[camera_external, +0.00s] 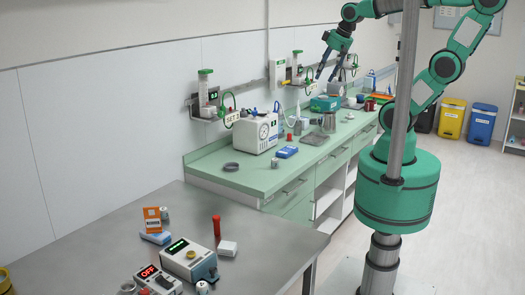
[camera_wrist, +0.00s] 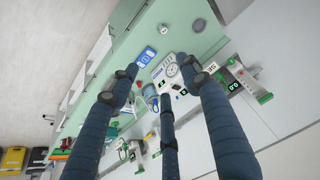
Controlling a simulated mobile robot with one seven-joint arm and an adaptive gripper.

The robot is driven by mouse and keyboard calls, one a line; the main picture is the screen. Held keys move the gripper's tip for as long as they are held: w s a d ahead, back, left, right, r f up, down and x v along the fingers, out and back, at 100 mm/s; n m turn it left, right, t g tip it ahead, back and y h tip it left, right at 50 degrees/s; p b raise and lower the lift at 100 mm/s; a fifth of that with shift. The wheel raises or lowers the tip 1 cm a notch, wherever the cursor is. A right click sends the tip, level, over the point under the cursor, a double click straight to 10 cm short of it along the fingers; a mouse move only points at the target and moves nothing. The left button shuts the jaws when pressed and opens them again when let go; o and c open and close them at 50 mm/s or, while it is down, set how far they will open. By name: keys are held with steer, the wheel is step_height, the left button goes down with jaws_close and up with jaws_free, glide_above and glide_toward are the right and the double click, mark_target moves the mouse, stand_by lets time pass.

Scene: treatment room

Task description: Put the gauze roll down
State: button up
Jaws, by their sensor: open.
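My gripper (camera_external: 328,76) is at the far end of the green counter, high over the things there, with its fingers pointing down and spread. In the wrist view its dark blue fingers (camera_wrist: 160,82) are wide apart, and nothing is held between them. I cannot single out the gauze roll with certainty. A small pale cylinder (camera_external: 274,163) stands on the near part of the counter, apart from my gripper. A grey-white object (camera_external: 336,88) shows just below the fingers, above a teal box (camera_external: 325,103); its kind is too small to tell.
A white device with a gauge (camera_external: 255,134), a blue pack (camera_external: 285,152), a grey ring (camera_external: 231,166) and a metal beaker (camera_external: 328,123) stand on the green counter (camera_external: 250,182). Wall-mounted units (camera_external: 207,100) line the back. The counter's near end has free room.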

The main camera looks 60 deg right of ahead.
steer(key=shift+n+t, duration=0.3)
steer(key=shift+n, duration=0.2)
steer(key=s, duration=0.2)
steer(key=s+r, duration=0.1)
steer(key=s, duration=0.1)
steer(key=shift+r, duration=0.15)
step_height(320, 180, down, 8)
steer(key=b, duration=0.8)
steer(key=shift+f, duration=0.2)
stand_by(0.5)
